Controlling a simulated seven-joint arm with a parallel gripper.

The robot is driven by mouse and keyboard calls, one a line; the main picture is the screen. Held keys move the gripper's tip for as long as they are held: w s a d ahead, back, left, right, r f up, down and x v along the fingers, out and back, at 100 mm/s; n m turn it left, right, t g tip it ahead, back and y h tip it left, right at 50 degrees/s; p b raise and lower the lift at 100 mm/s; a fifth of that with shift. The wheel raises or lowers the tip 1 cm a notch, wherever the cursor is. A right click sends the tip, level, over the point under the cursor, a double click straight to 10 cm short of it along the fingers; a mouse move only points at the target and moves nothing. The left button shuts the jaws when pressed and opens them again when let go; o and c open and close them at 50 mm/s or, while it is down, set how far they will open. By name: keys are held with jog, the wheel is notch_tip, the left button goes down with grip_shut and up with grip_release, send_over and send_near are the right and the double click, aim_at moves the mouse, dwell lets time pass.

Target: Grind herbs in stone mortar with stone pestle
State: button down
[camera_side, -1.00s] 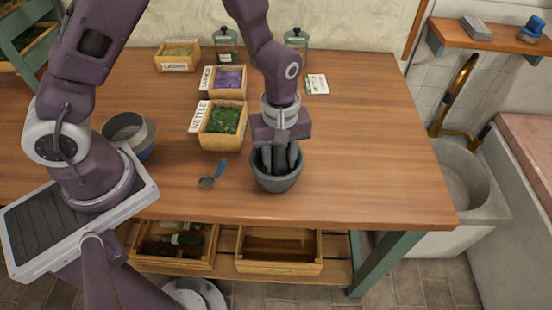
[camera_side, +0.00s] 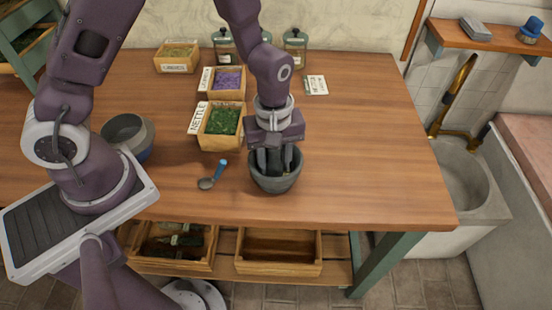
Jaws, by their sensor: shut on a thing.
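The dark grey stone mortar (camera_side: 276,183) stands upright on the wooden table, right of the blue-handled scoop. My gripper (camera_side: 275,160) points down into the mortar's mouth and is shut on the dark stone pestle (camera_side: 273,157), which is mostly hidden by the fingers and the mortar's rim. The inside of the mortar and any herbs in it are hidden. A wooden box of green herbs labelled nettle (camera_side: 222,121) stands behind and left of the mortar. A box of purple herbs (camera_side: 227,80) stands behind it.
The scoop (camera_side: 212,176) lies left of the mortar. A grey bowl (camera_side: 128,130) stands further left. A third labelled box (camera_side: 177,58), glass jars (camera_side: 295,45) and a card (camera_side: 316,85) are at the back. The table's right side is clear.

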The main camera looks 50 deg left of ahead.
jog(key=shift+s+d, duration=0.15)
jog(key=shift+s, duration=0.15)
jog(key=shift+r, duration=4.3)
jog(key=shift+w+r, duration=0.3)
jog(key=shift+r, duration=0.5)
jog(key=shift+f, duration=4.7)
jog(key=shift+f, duration=0.4)
jog(key=shift+s, duration=0.1)
